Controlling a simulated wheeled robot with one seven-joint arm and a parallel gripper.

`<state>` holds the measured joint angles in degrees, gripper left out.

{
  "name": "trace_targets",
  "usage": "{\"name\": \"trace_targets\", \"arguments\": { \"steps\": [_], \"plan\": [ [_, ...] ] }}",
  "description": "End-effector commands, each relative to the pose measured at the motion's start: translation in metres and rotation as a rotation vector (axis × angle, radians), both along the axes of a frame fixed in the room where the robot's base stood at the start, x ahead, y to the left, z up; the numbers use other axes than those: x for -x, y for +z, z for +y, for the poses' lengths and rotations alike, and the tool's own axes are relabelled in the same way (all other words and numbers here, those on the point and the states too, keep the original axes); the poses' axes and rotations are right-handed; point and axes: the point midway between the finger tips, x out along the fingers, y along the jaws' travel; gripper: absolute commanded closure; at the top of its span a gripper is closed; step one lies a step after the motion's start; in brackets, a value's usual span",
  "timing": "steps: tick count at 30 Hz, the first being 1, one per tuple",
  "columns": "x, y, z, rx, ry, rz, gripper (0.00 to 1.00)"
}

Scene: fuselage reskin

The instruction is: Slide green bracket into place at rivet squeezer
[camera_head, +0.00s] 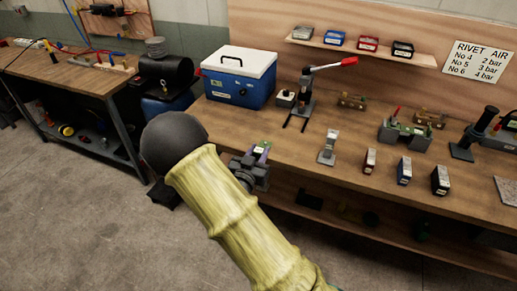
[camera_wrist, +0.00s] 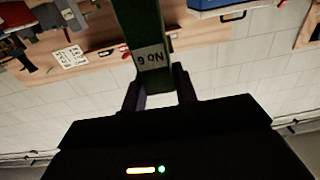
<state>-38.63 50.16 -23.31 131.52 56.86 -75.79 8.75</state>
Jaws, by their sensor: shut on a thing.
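My gripper (camera_wrist: 160,82) is shut on the green bracket (camera_wrist: 140,18), which carries a white "No 6" label, upside down in the wrist view. In the head view my gripper (camera_head: 252,165) is at the bench's front edge, with a small part of the bracket (camera_head: 264,147) showing at its tip. What looks like the rivet squeezer (camera_head: 307,97), a grey upright tool with a red-ended lever, stands on the bench beyond and right of my gripper. The bracket appears apart from it. My sleeved arm hides part of the bench front.
A blue-and-white cooler (camera_head: 238,88) stands left of the lever tool. A grey stand (camera_head: 328,148) and red, blue and black labelled blocks (camera_head: 404,171) line the front right. A shelf (camera_head: 357,50) hangs above.

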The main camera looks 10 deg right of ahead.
Motion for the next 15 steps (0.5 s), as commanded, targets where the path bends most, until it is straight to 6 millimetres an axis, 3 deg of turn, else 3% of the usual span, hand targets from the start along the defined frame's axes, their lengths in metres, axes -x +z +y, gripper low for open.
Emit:
{"name": "trace_targets", "arguments": {
  "steps": [15],
  "plan": [
    [-0.004, -0.054, -0.001, 0.016, 0.166, -0.005, 1.0]
  ]
}}
